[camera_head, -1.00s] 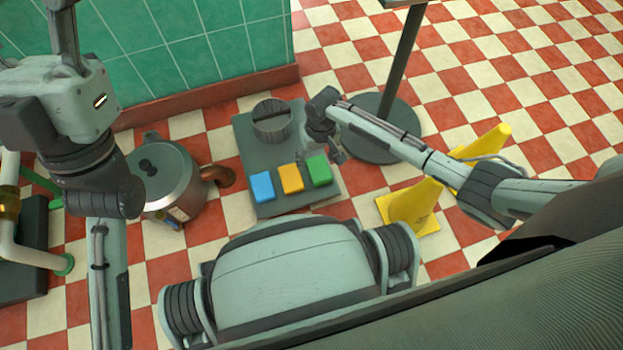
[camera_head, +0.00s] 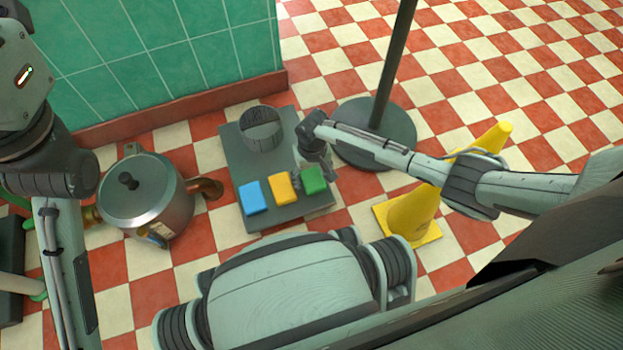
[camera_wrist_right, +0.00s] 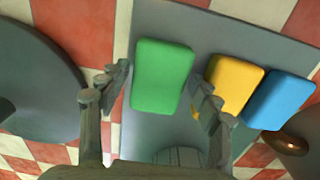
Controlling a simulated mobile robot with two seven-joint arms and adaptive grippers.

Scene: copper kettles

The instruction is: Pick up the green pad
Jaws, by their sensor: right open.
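The green pad (camera_head: 314,180) lies on a grey board (camera_head: 236,158) on the floor, at the right end of a row with a yellow pad (camera_head: 281,189) and a blue pad (camera_head: 252,198). My right gripper (camera_head: 322,168) is over the green pad's far edge. In the right wrist view the green pad (camera_wrist_right: 162,76) shows between the fingertips of my open right gripper (camera_wrist_right: 163,82). Nothing is in its grasp, and whether a finger touches the pad I cannot tell. My left arm is at the left edge; its gripper is not in view.
A round grey container (camera_head: 262,128) stands at the board's back. A metal kettle (camera_head: 147,200) stands to the left. A pole on a round base (camera_head: 368,135) is behind my right arm, and a yellow cone (camera_head: 410,215) is to the right. A green tiled wall (camera_head: 160,50) rises behind.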

